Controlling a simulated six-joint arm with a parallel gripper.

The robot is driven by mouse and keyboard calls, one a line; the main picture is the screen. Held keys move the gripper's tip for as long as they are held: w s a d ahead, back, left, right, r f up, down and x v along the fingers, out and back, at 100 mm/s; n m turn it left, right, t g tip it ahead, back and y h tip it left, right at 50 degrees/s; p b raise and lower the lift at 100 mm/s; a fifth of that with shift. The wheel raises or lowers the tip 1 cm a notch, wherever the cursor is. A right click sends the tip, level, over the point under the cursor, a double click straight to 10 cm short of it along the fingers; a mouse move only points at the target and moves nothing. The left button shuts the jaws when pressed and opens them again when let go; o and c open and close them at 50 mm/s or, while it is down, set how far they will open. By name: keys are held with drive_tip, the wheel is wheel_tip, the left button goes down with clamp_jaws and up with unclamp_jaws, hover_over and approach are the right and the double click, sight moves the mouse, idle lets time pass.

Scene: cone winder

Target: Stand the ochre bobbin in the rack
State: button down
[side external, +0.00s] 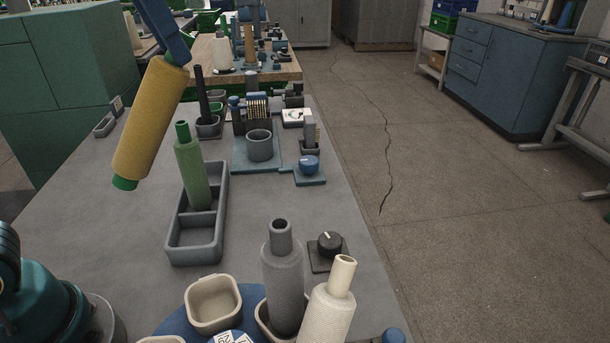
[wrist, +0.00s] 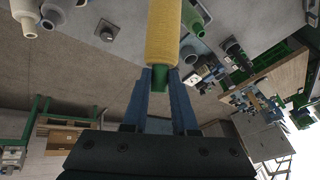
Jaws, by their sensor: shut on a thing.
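The ochre bobbin (side external: 150,118), yellow yarn on a green core, hangs tilted in the air at the upper left of the side view. Its lower end leans to the left. My gripper (side external: 180,56) is shut on the green core at its upper end. In the wrist view the bobbin (wrist: 164,35) extends away from the blue fingers of my gripper (wrist: 160,80). The grey rack (side external: 196,256) stands on the table, right of and below the bobbin. A green bobbin (side external: 191,170) stands in its far compartment. The near compartment looks empty.
A grey bobbin (side external: 283,275) and a cream bobbin (side external: 327,308) stand at the front beside an empty cream cup (side external: 212,305). A black knob (side external: 330,243) sits nearby. Behind the rack are a dark post (side external: 203,100) and a small grey cup (side external: 260,146).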

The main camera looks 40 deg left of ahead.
sight(150, 127)
idle(0.4)
drive_tip(key=w, duration=0.1)
drive_tip(key=w+f+n+t, duration=0.1)
drive_tip(key=w, duration=0.1)
drive_tip(key=s+a+f+n+t, duration=0.1)
drive_tip(key=f, duration=0.1)
drive_tip(key=s+a+f+n+t, duration=0.1)
drive_tip(key=a+f, duration=0.1)
drive_tip(key=s+a+f+n+t+y, duration=0.1)
drive_tip(key=s+a+f+n, duration=0.1)
drive_tip(key=shift+a+f, duration=0.2)
drive_tip(key=shift+f, duration=0.15)
drive_tip(key=shift+s+a+f+t+y, duration=0.2)
drive_tip(key=shift+s+t+y, duration=0.1)
drive_tip(key=shift+t, duration=0.1)
drive_tip(key=shift+s+a+r+n, duration=0.1)
drive_tip(key=shift+a+r+n, duration=0.05)
drive_tip(key=shift+r+n, duration=0.15)
drive_tip(key=shift+f+t, duration=0.4)
drive_tip(key=shift+f, duration=1.75)
